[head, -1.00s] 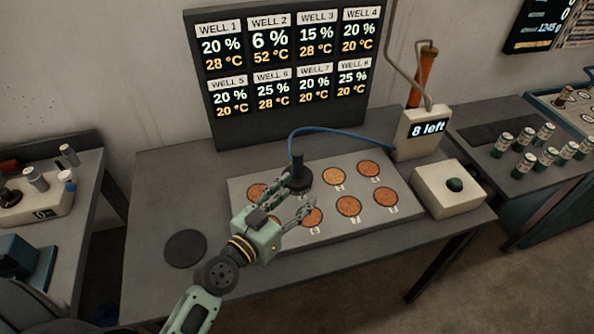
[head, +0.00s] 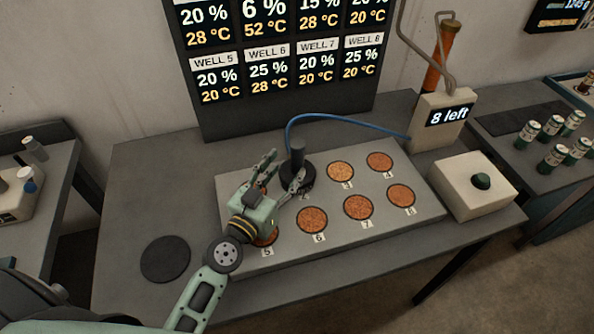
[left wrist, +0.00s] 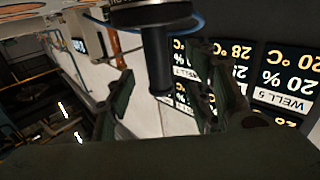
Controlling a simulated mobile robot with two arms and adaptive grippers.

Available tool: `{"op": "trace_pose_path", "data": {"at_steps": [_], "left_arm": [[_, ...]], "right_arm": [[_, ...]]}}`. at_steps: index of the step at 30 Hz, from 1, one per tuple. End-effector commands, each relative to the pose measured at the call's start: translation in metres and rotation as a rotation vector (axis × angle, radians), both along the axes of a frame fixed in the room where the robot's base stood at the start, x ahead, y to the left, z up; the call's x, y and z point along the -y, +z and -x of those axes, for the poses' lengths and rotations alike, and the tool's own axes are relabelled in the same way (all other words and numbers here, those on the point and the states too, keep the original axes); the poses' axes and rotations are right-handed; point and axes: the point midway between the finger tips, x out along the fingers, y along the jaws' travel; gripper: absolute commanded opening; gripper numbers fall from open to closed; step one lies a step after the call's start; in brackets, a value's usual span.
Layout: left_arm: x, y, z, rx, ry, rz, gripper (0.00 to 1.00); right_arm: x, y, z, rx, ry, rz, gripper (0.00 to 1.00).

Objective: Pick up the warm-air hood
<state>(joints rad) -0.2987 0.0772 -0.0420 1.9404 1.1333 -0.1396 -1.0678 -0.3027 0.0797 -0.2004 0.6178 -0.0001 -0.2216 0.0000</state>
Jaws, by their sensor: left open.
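The warm-air hood (head: 297,165) is a dark round disc with an upright black handle and a blue hose. It sits on the light well plate (head: 405,228), over a well in the back row near the label 2. My left gripper (head: 284,172) is open at the near left of the hood, its fingers pointing toward the handle. In the left wrist view the hood's handle (left wrist: 156,62) stands between the two spread fingers (left wrist: 163,95); I cannot tell whether either touches it. The hood hides its own well, and my gripper hides part of the plate's left side. My right gripper is not in view.
The blue hose (head: 345,117) arches from the hood to a white "8 left" dispenser (head: 436,118). A dark round pad (head: 165,259) lies on the left of the table. A well display (head: 277,78) stands behind.

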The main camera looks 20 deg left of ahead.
Motion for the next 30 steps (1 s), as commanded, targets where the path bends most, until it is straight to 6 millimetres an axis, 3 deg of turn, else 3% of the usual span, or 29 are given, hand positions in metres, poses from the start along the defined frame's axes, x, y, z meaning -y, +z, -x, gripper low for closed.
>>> {"op": "trace_pose_path", "data": {"at_steps": [9,12,22,30], "left_arm": [[0.01,0.013,-0.043,0.001,-0.001,0.003,0.49],[0.012,0.009,-0.055,0.001,-0.001,0.001,0.49],[0.014,0.007,-0.063,0.0,-0.002,0.0,0.49],[0.014,0.007,-0.062,0.0,-0.002,0.0,0.26]], "right_arm": [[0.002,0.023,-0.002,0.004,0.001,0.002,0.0],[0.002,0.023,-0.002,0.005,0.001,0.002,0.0],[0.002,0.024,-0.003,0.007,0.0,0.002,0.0],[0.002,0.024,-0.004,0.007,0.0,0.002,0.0]]}}
